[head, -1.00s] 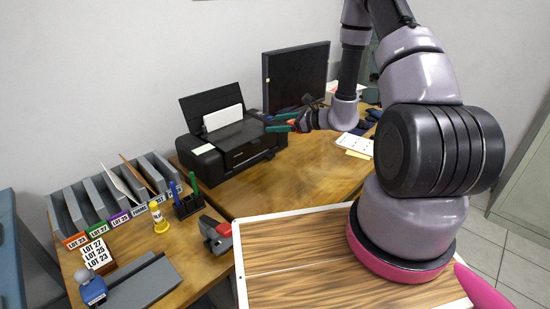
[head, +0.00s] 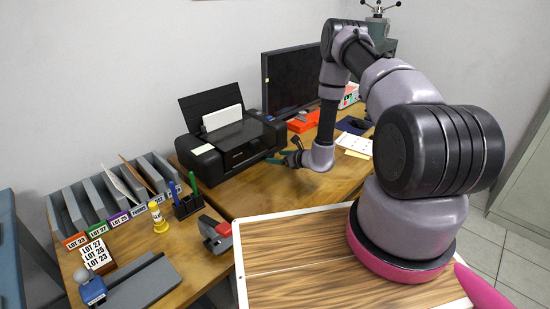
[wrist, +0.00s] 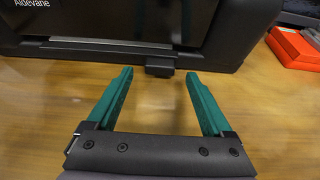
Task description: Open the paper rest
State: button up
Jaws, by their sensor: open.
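The black printer (head: 232,146) stands on the wooden desk, with white paper in its raised rear support. In the wrist view its dark front (wrist: 100,53) fills the top of the picture. A small dark tab, which looks like part of the paper rest (wrist: 160,68), juts out low on this front; the rest looks shut. My gripper (head: 276,157) is low over the desk at the printer's front. In the wrist view my gripper (wrist: 158,77) is open and empty, its green fingers pointing at the printer, with the tab between and slightly beyond the tips. I cannot tell whether they touch it.
A red-orange object (wrist: 295,46) lies right of the printer, near the black monitor (head: 295,80). White papers (head: 353,142) lie on the right of the desk. The desk before the printer is clear.

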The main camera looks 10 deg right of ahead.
aim_at(283, 169)
jog(key=shift+x, duration=0.9)
grip_shut()
jog(key=shift+s+d, duration=0.65)
jog(key=shift+s, duration=0.35)
jog(key=shift+s+d, duration=0.65)
jog(key=shift+s, duration=0.35)
grip_release()
jog(key=v, duration=1)
jog(key=shift+s+d+r, duration=0.1)
jog(key=shift+s+d, duration=0.15)
jog(key=shift+s, duration=0.05)
